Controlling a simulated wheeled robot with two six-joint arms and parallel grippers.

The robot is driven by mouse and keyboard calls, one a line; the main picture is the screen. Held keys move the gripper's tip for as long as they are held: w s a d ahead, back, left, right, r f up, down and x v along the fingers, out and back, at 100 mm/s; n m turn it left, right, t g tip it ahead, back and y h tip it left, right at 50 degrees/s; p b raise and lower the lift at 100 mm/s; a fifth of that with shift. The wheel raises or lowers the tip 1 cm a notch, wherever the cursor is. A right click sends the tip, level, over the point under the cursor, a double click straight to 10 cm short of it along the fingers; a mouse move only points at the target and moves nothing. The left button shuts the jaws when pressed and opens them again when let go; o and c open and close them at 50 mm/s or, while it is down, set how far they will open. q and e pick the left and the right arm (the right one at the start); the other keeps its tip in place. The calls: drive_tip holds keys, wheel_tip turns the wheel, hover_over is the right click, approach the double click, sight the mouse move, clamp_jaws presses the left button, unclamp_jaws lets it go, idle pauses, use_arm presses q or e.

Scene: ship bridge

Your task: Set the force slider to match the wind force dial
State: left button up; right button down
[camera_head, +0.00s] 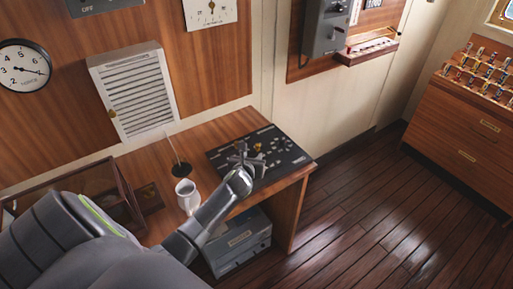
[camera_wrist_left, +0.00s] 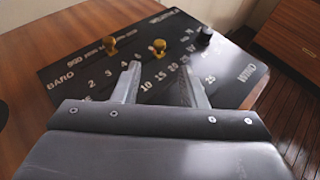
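A black control panel (camera_head: 288,156) lies on the desk. In the left wrist view, the panel (camera_wrist_left: 75,70) carries white numbers, BARO and WIND lettering, two brass knobs (camera_wrist_left: 110,45) (camera_wrist_left: 158,46) and a black knob (camera_wrist_left: 204,35). Which knob is the force slider cannot be told. My left gripper (camera_head: 243,155) is over the panel, its fingers (camera_wrist_left: 161,80) apart and empty, short of the knobs.
A white mug (camera_head: 187,196) stands on the desk (camera_head: 215,133) left of the panel, near a dark round hole and a glass-sided case (camera_head: 95,185). A grey box (camera_head: 240,245) is under the desk. The floor to the right is clear.

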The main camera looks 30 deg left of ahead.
sight(258, 145)
use_arm(q)
drive_tip(key=b+x, duration=0.1)
drive_tip(key=x, duration=0.6)
drive_tip(key=shift+b+x, duration=0.35)
drive_tip(key=shift+x, duration=0.7)
clamp_jaws()
